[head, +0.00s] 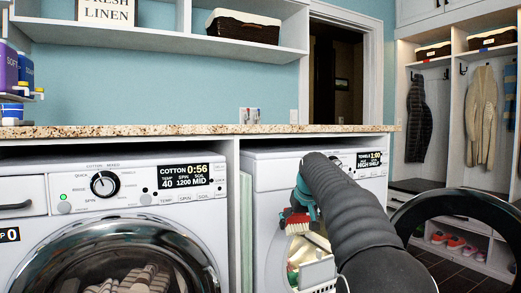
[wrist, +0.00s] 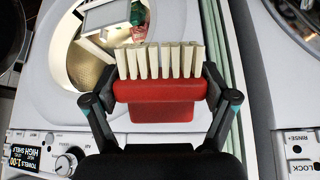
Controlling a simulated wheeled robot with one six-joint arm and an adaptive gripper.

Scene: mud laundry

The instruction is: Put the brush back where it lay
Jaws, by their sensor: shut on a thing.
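The brush has a red body with pale bristle tufts. In the wrist view the brush (wrist: 160,92) sits between the two fingers of my gripper (wrist: 160,95), which is shut on it. The bristles point away from my wrist. In the head view the brush (head: 297,222) shows small beside my gripper (head: 299,208), in front of the right-hand machine (head: 262,190). Part of that machine is hidden behind my arm. The place where the brush lay cannot be told from these frames.
The left washer (head: 110,190) has a shut round door. A speckled countertop (head: 200,130) runs above both machines. Detergent bottles (head: 15,75) stand at the far left. Shoes (head: 455,242) sit in the cubby at right.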

